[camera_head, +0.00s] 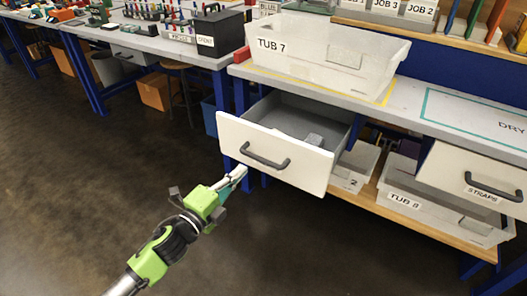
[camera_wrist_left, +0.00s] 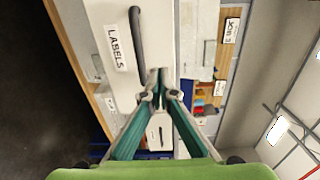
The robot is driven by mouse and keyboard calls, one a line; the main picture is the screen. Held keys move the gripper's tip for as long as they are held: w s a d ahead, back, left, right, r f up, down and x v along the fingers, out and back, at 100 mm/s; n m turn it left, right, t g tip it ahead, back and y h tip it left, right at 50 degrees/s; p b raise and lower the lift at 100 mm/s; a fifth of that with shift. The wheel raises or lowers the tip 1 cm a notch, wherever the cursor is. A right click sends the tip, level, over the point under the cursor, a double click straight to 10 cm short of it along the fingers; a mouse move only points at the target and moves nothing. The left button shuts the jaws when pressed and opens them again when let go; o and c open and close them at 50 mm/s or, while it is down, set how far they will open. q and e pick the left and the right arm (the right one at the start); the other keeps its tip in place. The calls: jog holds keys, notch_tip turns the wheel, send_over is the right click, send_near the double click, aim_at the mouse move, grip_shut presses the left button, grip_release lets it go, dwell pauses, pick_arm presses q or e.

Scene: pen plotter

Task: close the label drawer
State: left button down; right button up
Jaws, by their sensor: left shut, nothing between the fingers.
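The label drawer (camera_head: 262,140) is pulled well out from under the bench. Its white front has a dark grey handle (camera_head: 264,158), and the grey inside shows with a small light object in it. In the left wrist view the drawer front (camera_wrist_left: 150,22) fills the upper middle, with a LABELS tag (camera_wrist_left: 117,48) beside the handle (camera_wrist_left: 140,38). My left gripper (camera_head: 241,172) is shut and empty, its tips at the lower left part of the drawer front. I cannot tell whether they touch it. In the left wrist view the fingertips (camera_wrist_left: 159,86) meet. My right gripper is not in view.
TUB 7 (camera_head: 328,58) stands on the bench above the drawer. A STRAPS drawer (camera_head: 475,178) is at the right. TUB 8 (camera_head: 440,205) and another tub sit on the lower shelf (camera_head: 420,226). The dark floor (camera_head: 80,180) at the left is clear.

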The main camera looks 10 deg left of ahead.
aim_at(269, 142)
pick_arm(q)
jog(key=b+x, duration=0.1)
jog(key=x, duration=1.1)
jog(key=shift+f, duration=0.1)
jog(key=shift+w+d, duration=0.15)
jog(key=shift+w, duration=0.25)
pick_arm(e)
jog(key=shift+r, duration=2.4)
